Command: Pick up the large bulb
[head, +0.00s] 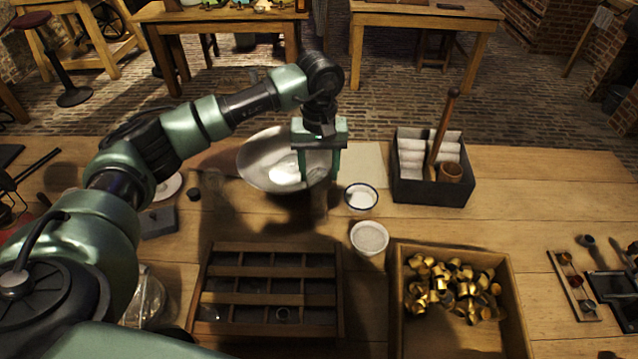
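My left gripper (319,174) points down over the table, just right of the shiny metal bowl (262,160). Its two fingers are apart. A faint, see-through glass shape (319,204) stands just under and between the fingertips; I cannot tell whether they touch it or whether it is the large bulb. Other clear glass (146,298) is at the lower left, partly hidden by my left arm. No bulb can be made out with certainty. My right gripper is not in view.
Two small white bowls (369,238) stand right of the gripper. A dark box (432,190) holds white rolls and an upright wooden tool. A compartment tray (272,289) and a wooden crate (404,330) of brass caps are in front. The table's right side has free room.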

